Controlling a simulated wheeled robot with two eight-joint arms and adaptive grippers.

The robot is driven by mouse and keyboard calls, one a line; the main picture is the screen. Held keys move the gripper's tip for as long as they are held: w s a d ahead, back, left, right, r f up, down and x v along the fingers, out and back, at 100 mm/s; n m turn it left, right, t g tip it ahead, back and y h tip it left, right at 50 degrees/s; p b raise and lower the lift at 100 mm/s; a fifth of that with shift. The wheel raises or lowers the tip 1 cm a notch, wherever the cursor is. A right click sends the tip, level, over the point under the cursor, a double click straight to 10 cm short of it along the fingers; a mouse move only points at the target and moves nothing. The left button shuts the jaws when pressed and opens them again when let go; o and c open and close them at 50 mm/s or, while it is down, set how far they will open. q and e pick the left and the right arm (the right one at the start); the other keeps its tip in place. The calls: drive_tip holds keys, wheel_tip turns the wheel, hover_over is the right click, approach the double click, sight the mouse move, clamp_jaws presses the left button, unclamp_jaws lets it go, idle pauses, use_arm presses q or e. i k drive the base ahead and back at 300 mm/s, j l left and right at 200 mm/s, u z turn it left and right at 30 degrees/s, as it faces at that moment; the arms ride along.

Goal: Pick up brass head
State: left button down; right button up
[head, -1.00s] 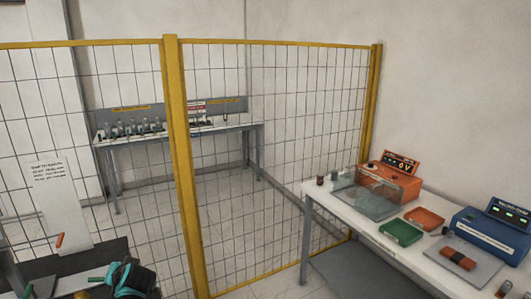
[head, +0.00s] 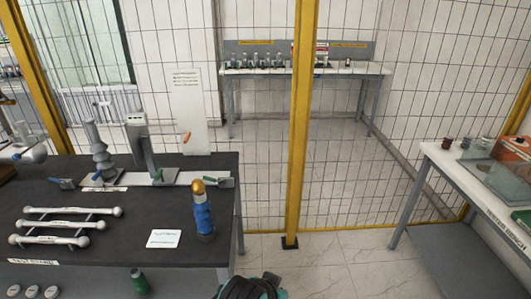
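The brass head (head: 198,187) is a gold-coloured rounded cap on top of an upright blue cylinder (head: 203,217). The cylinder stands near the right end of the dark-topped bench in the head view. A black and teal part of what looks like my own arm shows at the bottom edge, right of the bench. It is apart from the brass head. No fingertips of either gripper show.
The dark bench (head: 100,215) holds white rods (head: 68,224) with ball ends, a white card (head: 164,239) and a stand with a grey insulator (head: 98,150). A yellow fence post (head: 298,130) stands behind. A white table (head: 455,180) stands right; the floor between is clear.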

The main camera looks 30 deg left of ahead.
sight(197, 187)
drive_tip(key=u, duration=1.6)
